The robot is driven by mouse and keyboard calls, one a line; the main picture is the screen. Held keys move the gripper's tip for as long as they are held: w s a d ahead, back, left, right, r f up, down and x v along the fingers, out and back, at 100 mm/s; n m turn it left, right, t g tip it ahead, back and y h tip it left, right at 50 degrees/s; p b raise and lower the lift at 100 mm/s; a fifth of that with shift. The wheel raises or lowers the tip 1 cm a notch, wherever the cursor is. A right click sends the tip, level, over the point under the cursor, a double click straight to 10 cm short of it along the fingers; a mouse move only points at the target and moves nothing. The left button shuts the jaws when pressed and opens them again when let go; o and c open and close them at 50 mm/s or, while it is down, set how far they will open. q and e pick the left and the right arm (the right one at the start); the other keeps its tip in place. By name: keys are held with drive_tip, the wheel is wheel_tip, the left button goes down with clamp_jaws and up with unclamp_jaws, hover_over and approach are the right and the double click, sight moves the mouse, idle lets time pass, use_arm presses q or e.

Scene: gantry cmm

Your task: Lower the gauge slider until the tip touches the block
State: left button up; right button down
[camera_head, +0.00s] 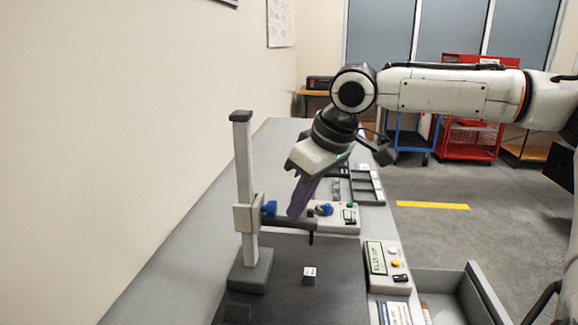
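The gauge stand has an upright grey column (243,165) on a dark base. The slider (246,214) sits partway up the column, with a blue knob (269,208) at its side and a dark horizontal arm reaching right. Contact and finger opening are unclear. My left gripper is out of view.
A display box (377,260) with buttons stands right of the plate, and another box with a blue part (326,209) stands behind the arm. A dark compartment tray (365,188) is farther back. An open drawer (440,290) juts out at lower right. A wall runs along the left.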

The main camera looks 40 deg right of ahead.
sight(301, 229)
drive_tip(key=shift+f+b, duration=0.8)
drive_tip(key=shift+f, duration=2.65)
wheel_tip(301, 229, up, 5)
drive_tip(key=p, duration=0.5)
drive_tip(key=shift+f, duration=0.1)
drive_tip(key=shift+r+p, duration=0.2)
drive_tip(key=shift+p, duration=0.15)
drive_tip(key=shift+r, duration=0.95)
